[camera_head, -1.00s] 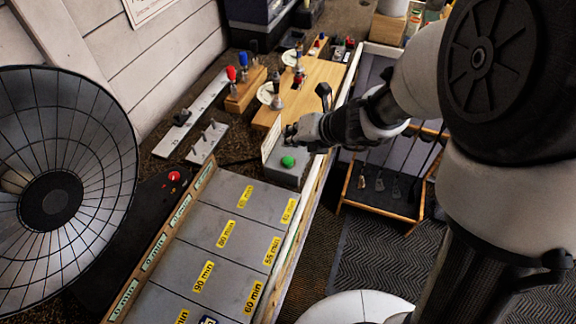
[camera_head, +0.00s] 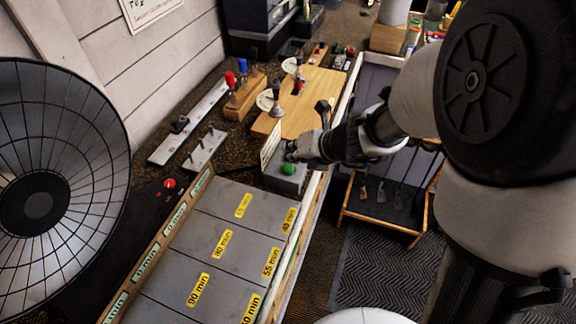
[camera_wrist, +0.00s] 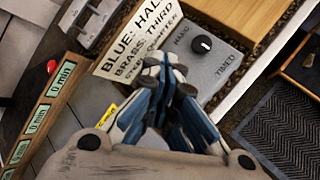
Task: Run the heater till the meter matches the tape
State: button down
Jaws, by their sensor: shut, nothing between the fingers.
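My gripper (camera_head: 291,151) is shut and empty, just above the small grey control box (camera_head: 283,182), close to its green button (camera_head: 288,169). In the wrist view, my closed fingertips (camera_wrist: 166,74) lie beside the box's black knob (camera_wrist: 202,44), which sits between the words HAND and TIMED; the green button is hidden there. The round, ribbed heater dish (camera_head: 95,150) is at the left. Yellow tape labels, such as 90 min (camera_head: 198,290), mark the grey panels. Several green-tinted meter windows (camera_head: 146,262) line a wooden strip; two read 0 min in the wrist view (camera_wrist: 37,118).
A red button (camera_head: 169,183) sits on a dark base by the dish. Metal racks, a wooden board (camera_head: 318,95) and a red-and-blue-topped block stand behind. A club rack (camera_head: 385,205) is right.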

aim_at(291, 165)
dwell(0.8)
jog(key=shift+f+b, duration=0.35)
jog(key=shift+f, duration=0.1)
jog(key=shift+f+b, duration=0.45)
jog(key=shift+f, duration=0.1)
dwell(0.4)
jog(key=shift+r, duration=0.1)
jog(key=shift+r+p, duration=0.9)
jog(key=shift+p, duration=0.05)
jog(key=shift+r, duration=0.1)
notch_tip(291, 165, up, 5)
jog(key=p, duration=0.5)
dwell(0.4)
